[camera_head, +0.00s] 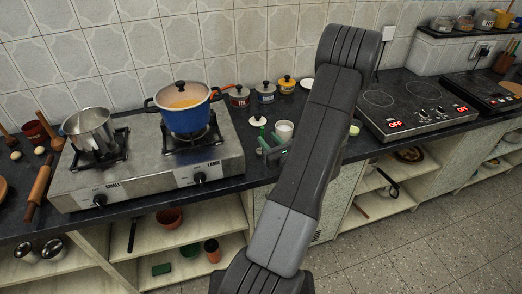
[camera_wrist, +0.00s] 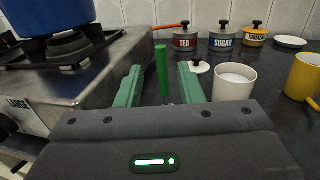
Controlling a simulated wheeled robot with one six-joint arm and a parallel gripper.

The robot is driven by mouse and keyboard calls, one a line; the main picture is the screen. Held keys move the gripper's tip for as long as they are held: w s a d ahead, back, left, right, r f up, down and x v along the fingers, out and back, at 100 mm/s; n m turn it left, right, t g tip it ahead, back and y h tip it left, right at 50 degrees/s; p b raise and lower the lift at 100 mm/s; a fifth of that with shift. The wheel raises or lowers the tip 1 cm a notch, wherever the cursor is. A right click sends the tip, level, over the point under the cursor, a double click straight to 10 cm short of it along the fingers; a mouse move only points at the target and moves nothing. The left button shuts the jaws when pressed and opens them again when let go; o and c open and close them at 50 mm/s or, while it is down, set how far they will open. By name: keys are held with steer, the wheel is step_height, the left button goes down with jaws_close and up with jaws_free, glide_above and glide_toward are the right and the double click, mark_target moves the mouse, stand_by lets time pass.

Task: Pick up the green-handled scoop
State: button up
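The green handle of the scoop (camera_wrist: 162,70) stands nearly upright in the wrist view, beyond my gripper body. The scoop's lower end is hidden behind the gripper. My gripper (camera_wrist: 159,67) has its two green fingers spread apart, one on each side of the handle in this view. Gaps show between the handle and both fingers. In the head view, my gripper (camera_head: 271,147) is low at the counter, right of the stove and partly hidden by my arm. I cannot pick out the scoop clearly there.
A white cup (camera_wrist: 234,82) stands close to the right finger, with a white lid (camera_wrist: 200,68) behind. A yellow mug (camera_wrist: 303,77) is farther right. The stove (camera_head: 150,160) with a blue pot (camera_head: 184,117) is at the left. Labelled canisters (camera_wrist: 222,38) line the wall.

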mark_target(263, 133)
steer(key=p+x, duration=0.2)
steer(key=x, duration=0.3)
steer(key=shift+w, duration=0.15)
jaws_close()
